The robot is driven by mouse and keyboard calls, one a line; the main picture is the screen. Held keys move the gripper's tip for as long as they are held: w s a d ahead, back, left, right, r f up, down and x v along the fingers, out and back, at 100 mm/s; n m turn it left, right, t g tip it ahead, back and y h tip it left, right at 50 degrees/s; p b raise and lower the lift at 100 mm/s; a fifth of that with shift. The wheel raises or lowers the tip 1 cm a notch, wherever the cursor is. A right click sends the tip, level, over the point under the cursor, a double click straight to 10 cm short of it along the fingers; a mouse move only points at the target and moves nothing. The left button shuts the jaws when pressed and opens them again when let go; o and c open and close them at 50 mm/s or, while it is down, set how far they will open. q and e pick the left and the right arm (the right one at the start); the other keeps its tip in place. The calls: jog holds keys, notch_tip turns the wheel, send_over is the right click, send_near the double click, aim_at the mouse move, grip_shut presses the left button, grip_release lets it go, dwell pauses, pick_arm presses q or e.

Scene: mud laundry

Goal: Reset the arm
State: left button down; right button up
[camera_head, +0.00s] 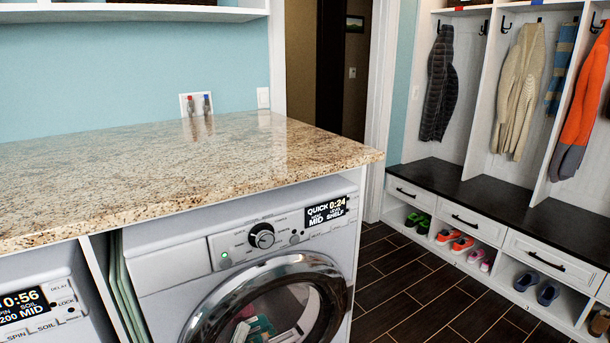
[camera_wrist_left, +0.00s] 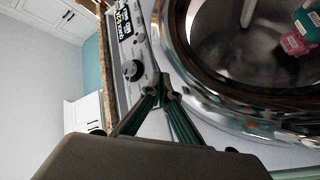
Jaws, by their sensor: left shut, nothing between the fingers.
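My left gripper (camera_wrist_left: 163,88) shows in the left wrist view, with its dark green fingers brought together at the tips and nothing between them. It is in front of the washer, by the edge of the chrome door ring and below the dial in that picture. I cannot tell whether the tips touch the machine. I cannot make out either gripper in the head view. The front-loading washer (camera_head: 170,284) stands under the counter, its round glass door (camera_head: 275,305) seemingly closed. Teal and pink items (camera_wrist_left: 297,38) show behind the glass in the wrist view.
A granite counter (camera_head: 180,165) covers the machines, its top bare. A second machine (camera_head: 40,310) is at the lower left, with thin green panels (camera_head: 125,290) between. Dark floor (camera_head: 410,280) is open to the right, before a bench (camera_head: 490,195) with shoes and hanging clothes.

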pick_arm(q)
jog(key=s+a+f+m+g, duration=0.1)
jog(key=s+f+m+g, duration=0.3)
jog(key=s, duration=0.8)
jog(key=s+a+f+m+g+y, duration=0.1)
jog(key=s+a+f+m+g, duration=0.1)
jog(key=s+f+m+g, duration=0.3)
jog(key=s+f+m, duration=0.3)
jog(key=s+f, duration=0.4)
jog(key=f, duration=0.1)
jog(key=shift+s+f+p, duration=0.2)
jog(key=shift+s+p, duration=0.15)
jog(key=shift+s, duration=0.05)
pick_arm(e)
jog(key=s+f, duration=0.1)
jog(key=s+a+f, duration=0.1)
jog(key=shift+s+g, duration=0.3)
jog(key=shift+g, duration=0.1)
jog(key=shift+w+d+r, duration=0.1)
jog(key=shift+w+r, duration=0.05)
pick_arm(q)
jog(key=c, duration=2.8)
grip_release()
